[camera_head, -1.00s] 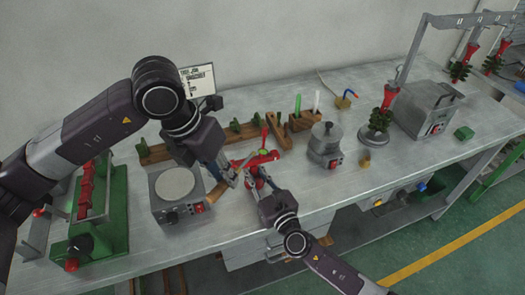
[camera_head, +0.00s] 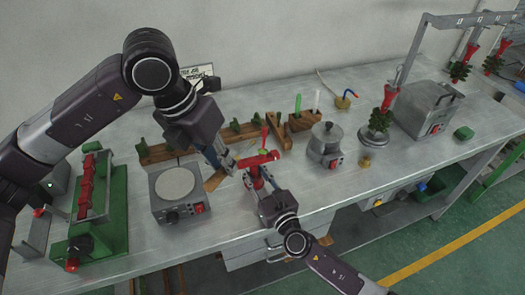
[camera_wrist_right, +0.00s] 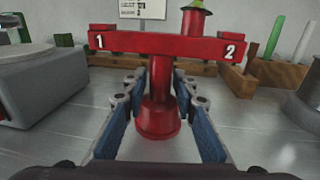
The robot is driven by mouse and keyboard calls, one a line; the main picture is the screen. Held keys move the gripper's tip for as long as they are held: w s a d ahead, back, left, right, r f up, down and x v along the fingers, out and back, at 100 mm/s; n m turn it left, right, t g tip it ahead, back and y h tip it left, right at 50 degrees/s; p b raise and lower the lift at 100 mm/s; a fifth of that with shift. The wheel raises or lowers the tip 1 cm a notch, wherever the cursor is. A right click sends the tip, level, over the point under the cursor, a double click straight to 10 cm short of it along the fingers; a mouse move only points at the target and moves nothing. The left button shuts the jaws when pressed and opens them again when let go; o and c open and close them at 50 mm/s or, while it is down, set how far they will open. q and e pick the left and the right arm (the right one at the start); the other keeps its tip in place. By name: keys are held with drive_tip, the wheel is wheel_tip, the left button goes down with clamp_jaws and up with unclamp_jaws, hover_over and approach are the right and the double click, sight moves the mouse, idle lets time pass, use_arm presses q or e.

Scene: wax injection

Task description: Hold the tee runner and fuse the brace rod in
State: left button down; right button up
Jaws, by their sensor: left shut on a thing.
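The red tee runner (camera_head: 258,159) stands upright near the front middle of the bench. In the right wrist view its crossbar (camera_wrist_right: 165,46), marked 1 and 2, lies across the top of a round stem with a flared foot. My right gripper (camera_head: 258,180) has its fingers on both sides of the stem; in the wrist view (camera_wrist_right: 158,88) I cannot tell whether they press on it. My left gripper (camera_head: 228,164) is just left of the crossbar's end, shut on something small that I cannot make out. I cannot pick out the brace rod.
A round-plated heater (camera_head: 176,186) stands left of the runner, a silver pot (camera_head: 325,143) to the right. Wooden racks (camera_head: 165,152) run behind. A green press (camera_head: 100,215) is at far left, a grey box (camera_head: 424,110) at right. The front edge is close.

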drive_tip(key=shift+o, duration=0.8)
drive_tip(key=v, duration=1.1)
drive_tip(key=shift+s+d, duration=0.25)
drive_tip(key=shift+s, duration=0.2)
drive_tip(key=shift+r, duration=0.1)
